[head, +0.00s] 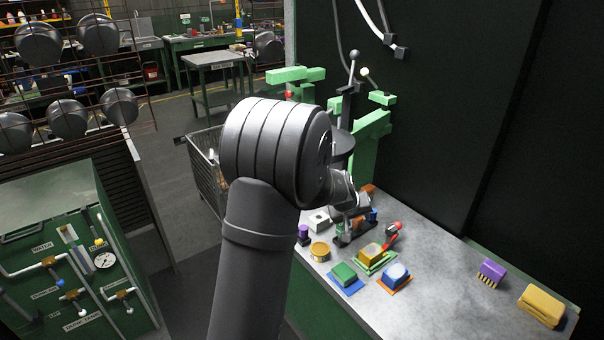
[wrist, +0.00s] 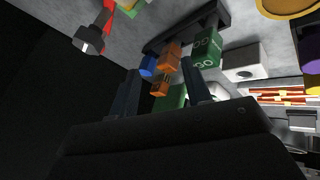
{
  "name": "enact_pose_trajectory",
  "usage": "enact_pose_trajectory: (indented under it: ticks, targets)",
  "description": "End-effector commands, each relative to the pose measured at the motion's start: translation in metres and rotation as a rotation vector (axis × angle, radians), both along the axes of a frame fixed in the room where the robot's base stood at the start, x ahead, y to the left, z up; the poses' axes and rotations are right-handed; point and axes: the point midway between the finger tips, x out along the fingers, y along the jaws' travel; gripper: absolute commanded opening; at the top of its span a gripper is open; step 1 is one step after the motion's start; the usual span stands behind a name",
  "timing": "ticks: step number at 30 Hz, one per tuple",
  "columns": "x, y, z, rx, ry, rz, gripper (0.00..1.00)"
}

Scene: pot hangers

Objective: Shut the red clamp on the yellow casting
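The yellow casting (head: 370,252) sits on a green plate (head: 384,262) on the grey bench. The red clamp (head: 391,232) stands beside its far right edge, its red arm tilted up and away from the casting's top. In the wrist view, part of the red clamp (wrist: 108,14) with a grey end shows at the top left; the casting is mostly out of that view. My gripper (wrist: 163,78) is open, its dark fingers apart, with no object visibly held. It is behind and left of the clamp; my arm hides part of it in the head view.
Orange blocks (wrist: 170,56) and green blocks marked GO (wrist: 207,50) are near my fingers. The bench right of the clamp is clear up to a purple brush (head: 491,271).

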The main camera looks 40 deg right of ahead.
Motion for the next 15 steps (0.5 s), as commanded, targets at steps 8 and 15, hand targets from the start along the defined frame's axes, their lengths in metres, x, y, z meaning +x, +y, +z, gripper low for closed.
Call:
enact_pose_trajectory:
  ticks: [8, 15]
  targets:
    - [-0.024, -0.018, 0.011, 0.047, -0.037, -0.111, 0.45]
    - [-0.087, -0.059, 0.053, 0.239, -0.224, -0.396, 0.45]
